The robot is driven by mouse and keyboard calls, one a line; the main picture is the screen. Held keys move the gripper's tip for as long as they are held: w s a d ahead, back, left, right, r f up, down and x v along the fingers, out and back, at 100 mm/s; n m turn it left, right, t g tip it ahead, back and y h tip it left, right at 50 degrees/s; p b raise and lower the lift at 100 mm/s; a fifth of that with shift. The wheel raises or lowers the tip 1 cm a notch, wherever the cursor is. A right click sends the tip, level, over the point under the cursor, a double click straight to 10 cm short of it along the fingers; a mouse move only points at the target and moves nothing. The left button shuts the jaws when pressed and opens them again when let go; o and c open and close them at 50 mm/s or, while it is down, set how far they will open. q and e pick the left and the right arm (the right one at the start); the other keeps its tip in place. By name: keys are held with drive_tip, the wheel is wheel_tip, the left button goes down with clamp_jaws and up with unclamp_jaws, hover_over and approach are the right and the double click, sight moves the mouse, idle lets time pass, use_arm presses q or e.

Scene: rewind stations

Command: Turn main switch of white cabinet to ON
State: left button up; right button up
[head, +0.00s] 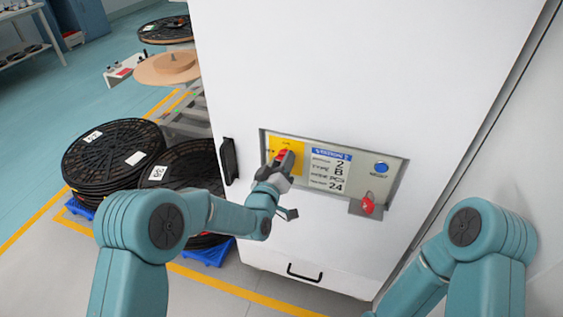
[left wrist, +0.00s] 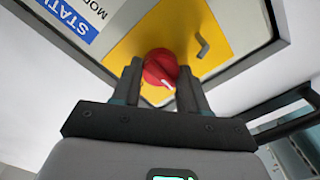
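The white cabinet (head: 330,75) fills the middle of the head view. A recessed panel in its front carries a yellow plate (head: 297,168) with the red main switch knob (head: 282,154). My left gripper (head: 277,165) is at this knob and partly hides it. In the left wrist view the red knob (left wrist: 160,67) sits between the two fingers (left wrist: 159,82), which close in on both its sides and seem to touch it. A white mark on the knob points down and slightly right in that view. My right gripper is out of view; only its arm shows.
The panel also has a label (head: 328,172), a blue button (head: 381,168) and a red item (head: 367,204) on a grey bracket. A black handle (head: 229,161) is left of the panel.

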use_arm(q)
drive_tip(key=shift+c, duration=1.1)
drive_tip(key=shift+f+m+b, duration=0.15)
drive_tip(key=shift+m+b, duration=0.15)
drive_tip(key=shift+b, duration=0.35)
drive_tip(key=m+b, duration=0.6)
drive_tip(key=b, duration=0.3)
drive_tip(key=shift+f, duration=0.1)
drive_tip(key=shift+m+b, duration=0.7)
drive_tip(key=shift+m, duration=0.4)
drive_tip(key=shift+m+b, duration=0.6)
drive_tip(key=shift+m, duration=0.3)
drive_tip(key=m, duration=0.1)
drive_tip(key=m+b, duration=0.1)
drive_tip(key=shift+d+r+m, duration=0.1)
drive_tip(key=shift+r+m, duration=0.1)
drive_tip(key=shift+m, duration=0.2)
drive_tip(key=shift+m+b, duration=0.55)
drive_tip(key=shift+m, duration=1.75)
